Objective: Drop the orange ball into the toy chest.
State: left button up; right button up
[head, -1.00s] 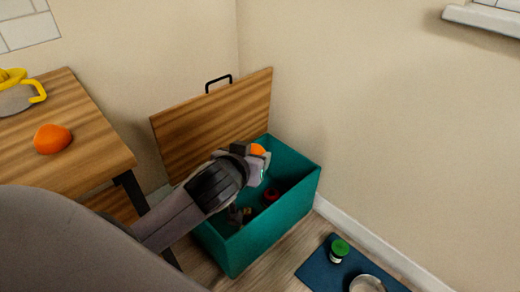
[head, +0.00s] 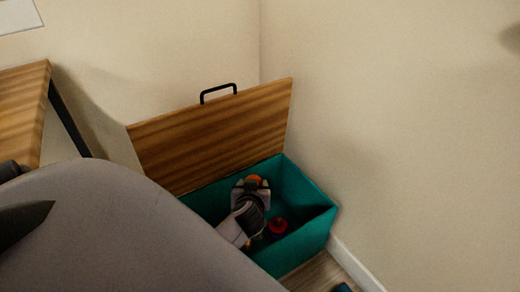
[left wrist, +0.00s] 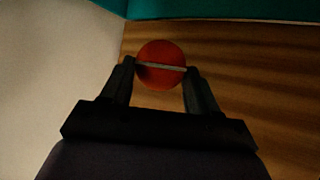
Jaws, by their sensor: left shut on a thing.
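The orange ball (left wrist: 160,52), with a pale stripe, is between the two fingertips of my left gripper (left wrist: 161,72) in the left wrist view. In the head view a small part of the ball (head: 254,178) shows past my left gripper (head: 251,184), which is shut on it. The toy chest (head: 309,236) is a teal box with its wooden lid (head: 215,130) standing open at the back. In the head view the gripper and ball are over or inside the chest's opening; their exact height is unclear. My right gripper is not in view.
A red and blue toy (head: 278,227) lies in the chest, with other contents partly hidden by my arm. A wooden table (head: 22,105) stands at the left. Walls (head: 400,120) close in behind and to the right of the chest.

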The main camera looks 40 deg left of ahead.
pick_arm(q)
jog(key=shift+f, duration=0.45)
jog(key=shift+f+b, duration=0.9)
jog(key=shift+b, duration=0.3)
jog(key=shift+f+b, duration=0.4)
jog(key=shift+f, duration=0.1)
notch_tip(320, 180, down, 2)
jog(key=shift+f+b, duration=0.1)
jog(key=shift+b, duration=1)
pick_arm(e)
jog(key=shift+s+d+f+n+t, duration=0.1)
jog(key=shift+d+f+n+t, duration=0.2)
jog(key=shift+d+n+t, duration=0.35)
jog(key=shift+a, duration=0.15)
pick_arm(q)
jog(key=o, duration=1.1)
jog(key=shift+o, duration=0.2)
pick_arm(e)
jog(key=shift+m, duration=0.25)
